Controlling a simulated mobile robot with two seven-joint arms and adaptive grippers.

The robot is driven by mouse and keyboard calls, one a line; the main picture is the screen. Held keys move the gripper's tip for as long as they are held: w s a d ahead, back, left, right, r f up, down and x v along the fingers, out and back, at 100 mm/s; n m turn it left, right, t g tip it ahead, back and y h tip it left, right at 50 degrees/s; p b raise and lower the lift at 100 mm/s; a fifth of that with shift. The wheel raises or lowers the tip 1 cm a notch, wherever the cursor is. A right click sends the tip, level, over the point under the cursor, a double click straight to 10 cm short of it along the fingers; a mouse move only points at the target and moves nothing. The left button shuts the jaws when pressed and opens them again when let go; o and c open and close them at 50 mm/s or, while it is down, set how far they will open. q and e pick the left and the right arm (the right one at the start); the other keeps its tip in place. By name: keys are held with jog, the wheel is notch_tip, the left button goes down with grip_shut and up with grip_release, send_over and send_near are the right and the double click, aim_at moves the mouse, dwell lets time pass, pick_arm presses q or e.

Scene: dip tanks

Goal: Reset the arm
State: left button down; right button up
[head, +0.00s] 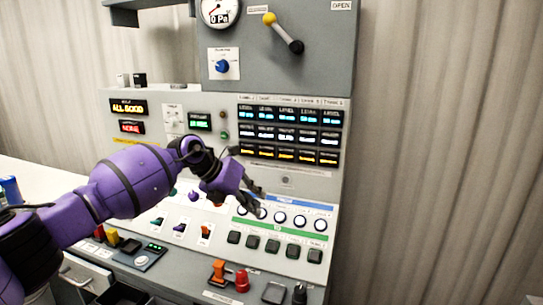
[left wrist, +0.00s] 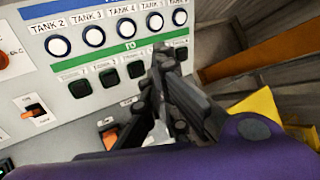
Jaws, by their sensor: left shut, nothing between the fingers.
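My left arm, purple with black bands, reaches in from the left in the head view. My left gripper (head: 256,200) is shut and empty in front of the sloped part of the grey control panel (head: 330,185). In the left wrist view the shut fingers (left wrist: 163,62) lie over the right end of the row of dark square buttons (left wrist: 108,79). I cannot tell whether they touch the panel. Above those buttons is a row of round white buttons with blue rims (left wrist: 95,36), labelled by tank. My right gripper is not in view.
A yellow-knobbed lever (head: 283,33) and a gauge (head: 218,11) are on the upper box. Lit displays (head: 288,134) fill the panel's middle. An orange switch (head: 218,270) and a red knob (head: 242,280) are on the lower ledge. A curtain (head: 440,150) hangs at the right.

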pick_arm(q)
jog(key=s+d+n+t+h+p, duration=0.2)
jog(key=s+d+n+t+h, duration=0.3)
jog(key=s+d+n+h, duration=0.65)
jog(key=s+a+f+n+t+y+p, duration=0.2)
jog(key=s+a+f+n+t+y, duration=0.1)
jog(key=s+a+f+n+y, duration=0.5)
jog(key=s+a+f+n+t+y+p, duration=0.2)
jog(key=s+a+f+n+y, duration=0.3)
jog(key=f+n, duration=0.6)
jog(key=s+a+f+n+g+y+p, duration=0.1)
jog(key=s+a+f+n+g+y, duration=0.1)
jog(key=s, duration=0.9)
jog(key=s+a+f+n+g+y, duration=0.1)
jog(key=s+a+f+n, duration=0.3)
jog(key=s+a+f, duration=0.3)
jog(key=s+a+f+n+g+y+p, duration=0.1)
jog(key=s+a+f+n, duration=0.3)
jog(key=s, duration=1.1)
jog(key=shift+s+a+f+g+y+p, duration=0.25)
jog(key=shift+a+f+g+y+p, duration=0.1)
jog(key=shift+f+g+y, duration=0.4)
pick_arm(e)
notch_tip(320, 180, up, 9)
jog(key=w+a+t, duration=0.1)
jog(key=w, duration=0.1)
pick_arm(q)
jog(key=shift+r, duration=0.1)
